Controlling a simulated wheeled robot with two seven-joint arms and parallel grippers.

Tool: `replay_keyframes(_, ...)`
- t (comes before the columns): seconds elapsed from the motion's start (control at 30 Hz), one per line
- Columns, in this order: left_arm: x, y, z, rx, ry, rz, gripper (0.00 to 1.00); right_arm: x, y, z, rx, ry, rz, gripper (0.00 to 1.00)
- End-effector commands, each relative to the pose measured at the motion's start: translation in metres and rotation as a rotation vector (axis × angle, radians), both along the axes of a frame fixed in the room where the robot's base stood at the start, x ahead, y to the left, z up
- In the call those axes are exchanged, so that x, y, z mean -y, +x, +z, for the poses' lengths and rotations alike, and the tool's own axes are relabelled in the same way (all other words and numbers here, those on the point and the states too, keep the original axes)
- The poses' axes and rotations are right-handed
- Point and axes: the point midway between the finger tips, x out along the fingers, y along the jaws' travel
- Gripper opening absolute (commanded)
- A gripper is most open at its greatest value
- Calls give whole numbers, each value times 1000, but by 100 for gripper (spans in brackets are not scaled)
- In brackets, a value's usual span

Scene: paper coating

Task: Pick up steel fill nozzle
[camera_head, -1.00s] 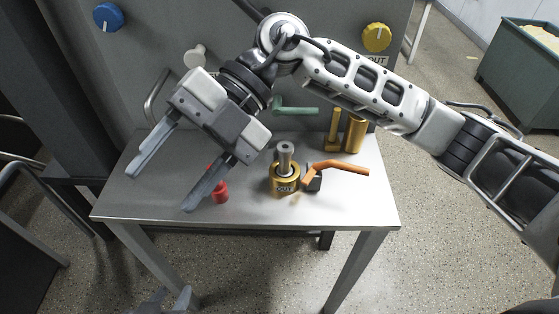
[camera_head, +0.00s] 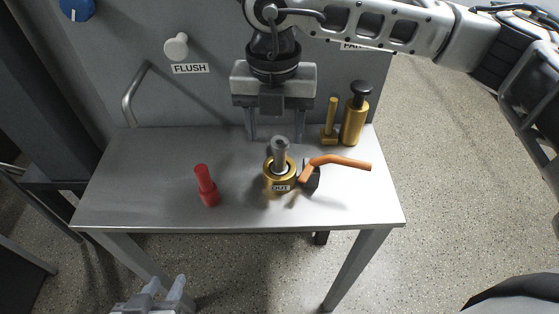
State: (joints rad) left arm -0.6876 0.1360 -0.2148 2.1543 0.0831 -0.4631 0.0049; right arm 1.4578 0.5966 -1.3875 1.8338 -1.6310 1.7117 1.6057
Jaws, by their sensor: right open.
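A grey steel cylinder, which looks like the steel fill nozzle (camera_head: 281,150), stands upright in a brass collar (camera_head: 279,183) labelled OUT on the metal table. My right gripper (camera_head: 276,136) is open and empty, its fingers pointing down just behind and above the nozzle, one to each side. The fingers appear apart from the nozzle; the exact depth gap is hard to judge. My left gripper (camera_head: 165,285) shows at the bottom edge, in front of and below the table, with its fingers apart and nothing between them.
An orange lever (camera_head: 338,162) juts right from beside the collar. A red nozzle-like part (camera_head: 206,186) stands to the left. Brass cylinders (camera_head: 354,120) stand at the back right. The panel (camera_head: 210,100) closes off the rear. The table's left side (camera_head: 130,190) is clear.

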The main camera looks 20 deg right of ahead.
Motion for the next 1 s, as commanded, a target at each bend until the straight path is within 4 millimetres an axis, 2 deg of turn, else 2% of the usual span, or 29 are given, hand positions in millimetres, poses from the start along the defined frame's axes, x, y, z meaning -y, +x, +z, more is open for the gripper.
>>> replay_keyframes(0.27, -1, -2, -2, -9, 7, -2, 36, 3, 0, -21, -2, 0, 1, 55)
replay_keyframes(0.53, -2, -2, 2, -8, 19, -4, 36, 8, 0, -59, -2, 1, 2, 55)
replay_keyframes(0.83, -2, 1, 2, -4, 20, -4, 36, 8, 1, -64, 0, 1, 3, 55)
replay_keyframes(1.0, -2, 1, 2, -4, 20, -4, 36, 8, 1, -63, 1, 2, 3, 8)
